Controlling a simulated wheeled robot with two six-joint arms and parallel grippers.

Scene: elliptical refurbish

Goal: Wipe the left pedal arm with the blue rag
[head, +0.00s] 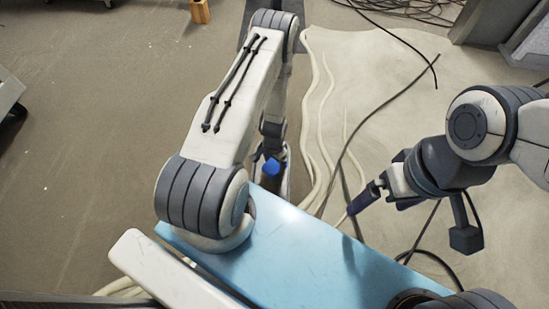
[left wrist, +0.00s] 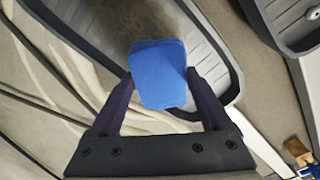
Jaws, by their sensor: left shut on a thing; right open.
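My left gripper (left wrist: 160,92) is shut on the blue rag (left wrist: 159,70), which looks like a folded pad between the two fingers. In the head view the rag (head: 271,167) shows as a small blue patch below my left arm, and the fingers there are mostly hidden. In the left wrist view, a grey, rimmed pedal footplate (left wrist: 70,18) with a brown worn middle lies behind the rag. Contact between them cannot be told. A second footplate (left wrist: 290,30) is at the upper right. I cannot tell which part is the left pedal arm. My right gripper (head: 372,203) is open and empty.
Pale thick cables (head: 318,110) and a thin black cable (head: 385,112) run over the floor between my arms. An orange-brown block (head: 199,11) stands at the top. More black cables (head: 405,10) lie at the upper right. The brown floor at left is mostly clear.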

